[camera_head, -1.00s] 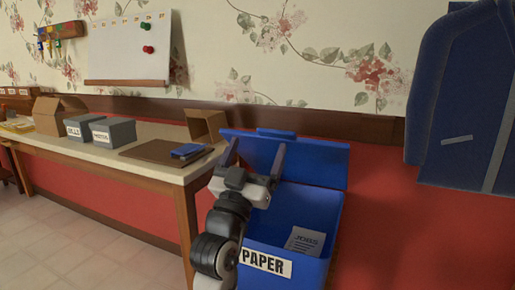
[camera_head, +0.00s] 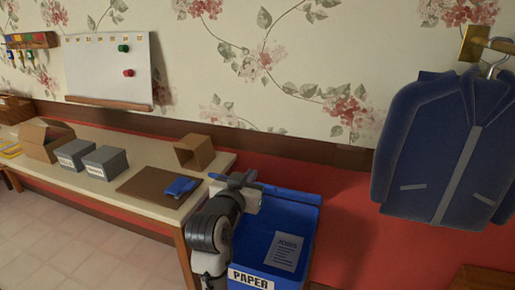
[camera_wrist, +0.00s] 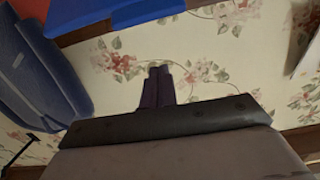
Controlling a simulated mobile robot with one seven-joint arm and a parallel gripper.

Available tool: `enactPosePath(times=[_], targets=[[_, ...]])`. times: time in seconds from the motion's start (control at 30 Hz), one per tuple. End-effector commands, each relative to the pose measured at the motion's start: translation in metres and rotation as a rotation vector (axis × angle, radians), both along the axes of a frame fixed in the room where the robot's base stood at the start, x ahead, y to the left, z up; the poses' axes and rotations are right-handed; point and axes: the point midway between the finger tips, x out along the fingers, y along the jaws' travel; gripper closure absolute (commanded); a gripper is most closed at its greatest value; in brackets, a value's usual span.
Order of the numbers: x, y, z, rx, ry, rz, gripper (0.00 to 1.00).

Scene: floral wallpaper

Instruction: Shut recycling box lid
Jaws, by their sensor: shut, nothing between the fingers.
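The blue recycling box (camera_head: 305,235) has a white PAPER label on its front and a JOBS sheet (camera_head: 286,250) inside. Its blue lid (camera_head: 290,196) is open at the back edge, seen as a narrow strip. The box's inside shows. My gripper (camera_head: 238,180) is at the lid's left part, above the box's back left corner, and hides some of it. Whether it touches the lid I cannot tell. In the wrist view the fingers (camera_wrist: 158,85) are together and empty. A blue surface, likely the lid (camera_wrist: 120,14), is at the top edge there.
A table (camera_head: 150,213) on the left holds a brown board (camera_head: 150,190), a blue item (camera_head: 181,187), grey boxes (camera_head: 104,162) and cardboard boxes (camera_head: 195,152). A blue jacket (camera_head: 430,150) hangs on the wall at right; it also shows in the wrist view (camera_wrist: 40,80).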

Motion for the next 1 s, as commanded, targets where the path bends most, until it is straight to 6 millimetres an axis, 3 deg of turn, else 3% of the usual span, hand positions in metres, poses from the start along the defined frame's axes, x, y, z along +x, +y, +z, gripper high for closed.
enactPosePath(times=[0.03, 0.1, 0.57, 0.77, 1.0], targets=[[-0.002, -0.001, 0.021, 0.010, 0.039, -0.001, 1.00], [-0.006, -0.002, 0.026, 0.026, 0.095, -0.001, 1.00], [-0.020, -0.003, 0.028, 0.076, 0.287, -0.004, 1.00], [0.002, -0.011, 0.018, 0.075, 0.290, -0.006, 1.00], [0.048, -0.026, -0.001, 0.075, 0.289, -0.006, 1.00]])
